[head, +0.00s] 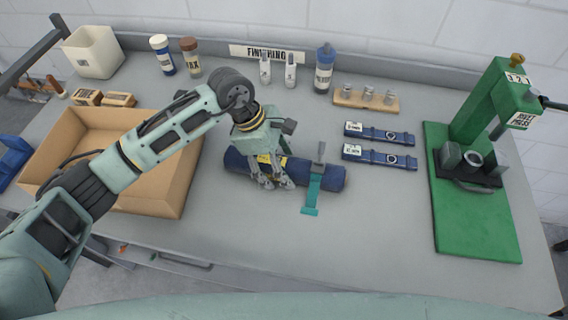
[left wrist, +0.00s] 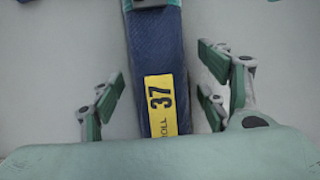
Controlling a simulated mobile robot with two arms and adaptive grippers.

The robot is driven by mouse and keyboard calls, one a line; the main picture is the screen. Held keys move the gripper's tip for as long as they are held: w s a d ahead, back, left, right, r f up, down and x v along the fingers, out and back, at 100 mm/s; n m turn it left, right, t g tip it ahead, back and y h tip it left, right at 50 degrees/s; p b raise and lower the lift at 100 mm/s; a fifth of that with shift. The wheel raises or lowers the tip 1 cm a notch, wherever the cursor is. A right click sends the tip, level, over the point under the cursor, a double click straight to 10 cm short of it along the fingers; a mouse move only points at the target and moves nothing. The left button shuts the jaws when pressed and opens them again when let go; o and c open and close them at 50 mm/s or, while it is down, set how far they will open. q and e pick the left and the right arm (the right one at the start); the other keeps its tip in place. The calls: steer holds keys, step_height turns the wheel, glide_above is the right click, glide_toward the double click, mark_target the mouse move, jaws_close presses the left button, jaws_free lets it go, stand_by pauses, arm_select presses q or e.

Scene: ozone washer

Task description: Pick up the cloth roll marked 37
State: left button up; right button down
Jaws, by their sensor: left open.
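The cloth roll marked 37 (head: 320,176) is dark blue and lies on the grey table near the middle. A teal strap (head: 313,190) crosses its right part, and its yellow label reads 37 in the left wrist view (left wrist: 161,104). My left gripper (head: 268,182) is over the label part of the roll, pointing down. In the left wrist view its open fingers (left wrist: 158,108) stand on either side of the roll, with a gap visible on both sides. My right gripper does not show.
An open cardboard box (head: 160,195) stands left of the roll, under my left arm. Two blue straps (head: 380,155) lie to the right, and a green press (head: 475,190) stands farther right. Bottles (head: 325,70) line the back. The table front is clear.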

arm_select(q)
steer(key=shift+c, duration=0.5)
steer(key=c, duration=1.5)
steer(key=shift+w, duration=0.1)
steer(key=shift+c, duration=0.5)
steer(key=shift+r, duration=0.1)
